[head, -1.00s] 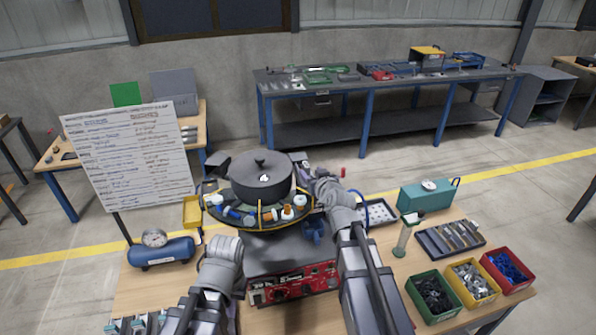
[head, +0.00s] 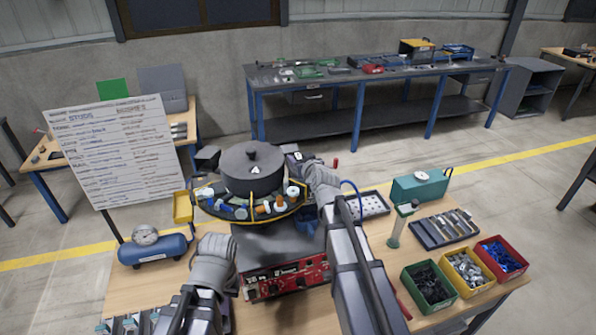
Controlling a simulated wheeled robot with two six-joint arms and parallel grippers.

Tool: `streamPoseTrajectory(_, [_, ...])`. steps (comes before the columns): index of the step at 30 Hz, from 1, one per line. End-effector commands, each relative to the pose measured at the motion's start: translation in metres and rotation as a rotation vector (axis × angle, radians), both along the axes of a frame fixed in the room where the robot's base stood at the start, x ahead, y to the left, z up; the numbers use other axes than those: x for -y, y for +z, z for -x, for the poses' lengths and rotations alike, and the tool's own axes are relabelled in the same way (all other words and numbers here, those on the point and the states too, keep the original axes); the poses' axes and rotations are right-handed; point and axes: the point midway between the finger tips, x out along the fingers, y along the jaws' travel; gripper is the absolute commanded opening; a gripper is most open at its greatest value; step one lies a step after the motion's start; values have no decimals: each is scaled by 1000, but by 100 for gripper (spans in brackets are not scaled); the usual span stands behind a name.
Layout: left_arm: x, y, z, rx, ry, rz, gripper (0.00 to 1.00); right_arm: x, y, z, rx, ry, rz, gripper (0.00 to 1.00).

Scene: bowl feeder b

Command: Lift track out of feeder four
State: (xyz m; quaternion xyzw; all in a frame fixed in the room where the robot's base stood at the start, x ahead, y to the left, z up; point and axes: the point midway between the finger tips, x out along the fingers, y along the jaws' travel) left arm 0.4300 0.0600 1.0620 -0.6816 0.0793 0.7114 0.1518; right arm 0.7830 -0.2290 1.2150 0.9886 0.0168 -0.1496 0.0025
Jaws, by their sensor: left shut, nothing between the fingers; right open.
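Feeder four shows as a dark bowl (head: 253,181) with a knobbed lid; the white mark on its front is hard to read now. A dark, yellow-edged curved track (head: 253,221) runs round its front and holds blue, white and orange parts. My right gripper (head: 298,158) is open at the bowl's right rear; its fingers are partly hidden and I cannot tell whether it touches the track. My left gripper (head: 222,246) is shut and empty, low at the left front below the track; its fingers are hard to make out.
A red control box (head: 285,278) sits under the feeder. A blue air tank (head: 152,250) and a written board (head: 118,150) stand left. A teal gauge box (head: 420,186), a slotted tray (head: 445,229) and green (head: 429,306), yellow and red bins stand right.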

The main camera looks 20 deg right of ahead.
Motion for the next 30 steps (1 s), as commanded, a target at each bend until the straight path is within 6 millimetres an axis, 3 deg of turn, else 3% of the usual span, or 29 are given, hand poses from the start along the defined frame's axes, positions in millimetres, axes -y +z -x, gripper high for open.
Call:
streamPoseTrajectory(3, [0,-6,0,0,-1,0,0,-1,-6,-18,0,1,1,57])
streamPoseTrajectory(11, [0,-5,0,0,-1,0,0,-1,-5,-18,0,0,0,56])
streamPoseTrajectory(26, [0,-5,0,0,-1,0,0,-1,-5,-18,0,0,0,0])
streamPoseTrajectory(30, [0,-5,0,0,-1,0,0,-1,-5,-18,0,0,0,0])
